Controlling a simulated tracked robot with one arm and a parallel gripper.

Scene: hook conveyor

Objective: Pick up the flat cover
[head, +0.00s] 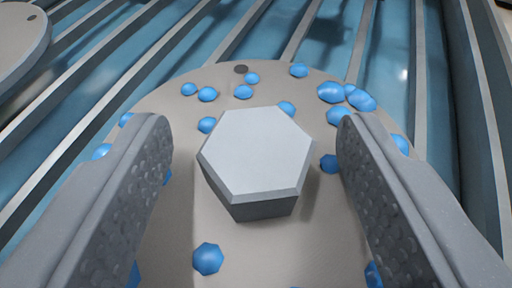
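A flat, round beige plate, which looks like the flat cover (180,240), lies below my gripper (256,150) in the head view. A grey hexagonal block (257,155) stands up from its middle. Several small blue beads (208,258) are scattered over the plate around the block. My gripper is open, with one finger on each side of the block and a gap on both sides. The near part of the plate is cut off by the picture's lower edge, and the fingers hide parts of its sides.
The plate rests over grey parallel bars (130,62) with a blue surface between them. A raised grey side rail (480,120) runs along the right. Another round beige plate (20,38) shows partly at the upper left.

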